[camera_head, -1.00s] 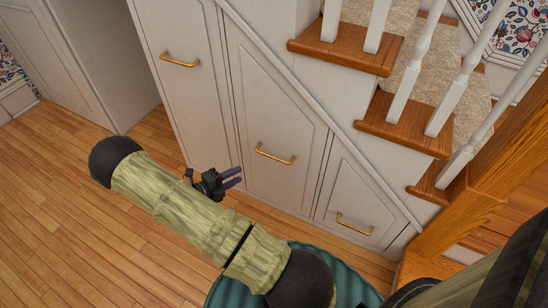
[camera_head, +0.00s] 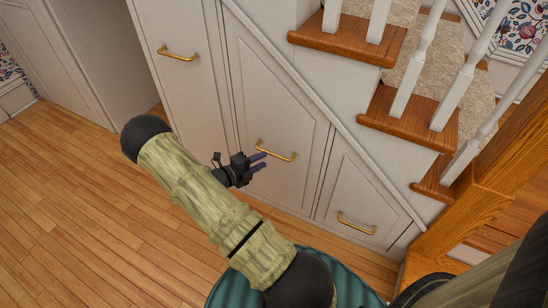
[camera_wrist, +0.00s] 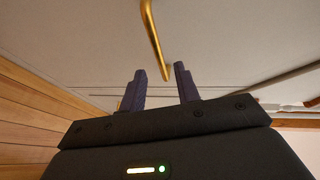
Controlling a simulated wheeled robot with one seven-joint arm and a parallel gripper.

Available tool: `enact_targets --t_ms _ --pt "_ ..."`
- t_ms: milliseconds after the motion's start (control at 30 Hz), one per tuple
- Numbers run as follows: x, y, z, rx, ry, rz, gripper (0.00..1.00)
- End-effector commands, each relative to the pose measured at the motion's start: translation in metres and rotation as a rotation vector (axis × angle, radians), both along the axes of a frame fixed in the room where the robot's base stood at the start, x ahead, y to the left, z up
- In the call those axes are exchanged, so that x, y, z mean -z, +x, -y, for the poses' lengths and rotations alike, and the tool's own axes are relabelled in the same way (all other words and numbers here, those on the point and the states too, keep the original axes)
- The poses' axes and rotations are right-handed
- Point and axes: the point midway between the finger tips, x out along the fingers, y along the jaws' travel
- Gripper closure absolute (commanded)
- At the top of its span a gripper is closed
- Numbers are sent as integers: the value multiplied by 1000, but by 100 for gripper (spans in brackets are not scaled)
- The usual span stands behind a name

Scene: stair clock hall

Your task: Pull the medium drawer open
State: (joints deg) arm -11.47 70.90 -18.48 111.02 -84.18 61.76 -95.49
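The medium drawer (camera_head: 250,110) is the middle white panel under the stairs, with a brass bar handle (camera_head: 276,151). It looks closed, its front level with its neighbours. My gripper (camera_head: 262,162) is open at the left part of this handle in the head view. In the wrist view the two dark purple fingers (camera_wrist: 160,80) stand apart with nothing between them. The brass handle (camera_wrist: 155,38) lies just beyond the fingertips, its near end close to the right fingertip. I cannot tell whether they touch.
A taller panel with a brass handle (camera_head: 178,54) stands to the left and a smaller drawer (camera_head: 350,205) to the right. Wooden stair treads (camera_head: 405,120) and white balusters rise at the right. The wooden floor (camera_head: 90,200) at the left is clear.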

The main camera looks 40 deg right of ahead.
Motion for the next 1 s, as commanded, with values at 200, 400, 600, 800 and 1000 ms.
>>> enact_targets --t_ms 200,400,600,800,1000 --pt "10 -1 39 3 0 0 68" --pt "13 -1 62 0 0 1 68" --pt "12 0 66 -1 0 1 68" --pt "12 0 66 -1 0 0 80" --pt "12 0 65 -1 0 0 100"
